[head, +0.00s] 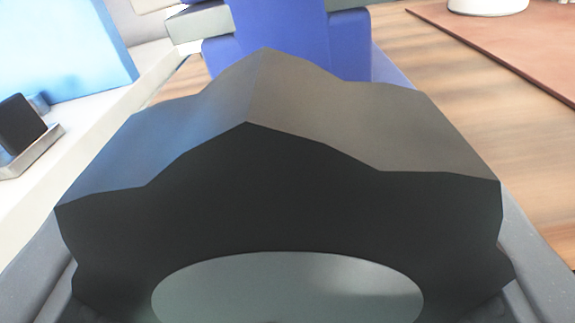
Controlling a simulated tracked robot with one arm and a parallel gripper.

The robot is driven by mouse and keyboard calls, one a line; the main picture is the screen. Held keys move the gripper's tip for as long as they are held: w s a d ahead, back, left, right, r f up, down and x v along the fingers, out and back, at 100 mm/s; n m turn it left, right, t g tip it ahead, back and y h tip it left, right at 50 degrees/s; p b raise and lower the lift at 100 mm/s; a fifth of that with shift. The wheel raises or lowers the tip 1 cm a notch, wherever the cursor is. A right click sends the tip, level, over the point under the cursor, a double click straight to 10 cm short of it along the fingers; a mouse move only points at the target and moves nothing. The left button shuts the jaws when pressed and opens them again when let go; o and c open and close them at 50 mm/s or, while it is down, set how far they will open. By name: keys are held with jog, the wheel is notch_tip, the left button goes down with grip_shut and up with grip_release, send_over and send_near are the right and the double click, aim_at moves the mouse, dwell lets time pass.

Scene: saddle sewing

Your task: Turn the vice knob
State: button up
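The vice knob (250,195) is large, black and lobed, with a round grey centre cap (290,288). It fills the lower middle of the head view, very close to the camera. My gripper (284,235) has one grey finger at the lower left and one at the lower right. The fingers lie against the two sides of the knob, with no gap showing between them and it. The blue vice body (270,25) stands behind the knob, which hides much of it.
A wooden tabletop (440,70) lies behind and to the right, with a brown mat (500,35) and a white round object (487,4) on it. At left are a light ledge (85,145), a blue panel (65,45) and a small black block (20,125).

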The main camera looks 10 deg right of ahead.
dwell(0.3)
jog(key=o, duration=1)
jog(key=shift+s, duration=0.1)
jog(key=p+v, duration=0.3)
jog(key=v, duration=1)
jog(key=shift+s+a, duration=0.15)
jog(key=shift+s, duration=0.15)
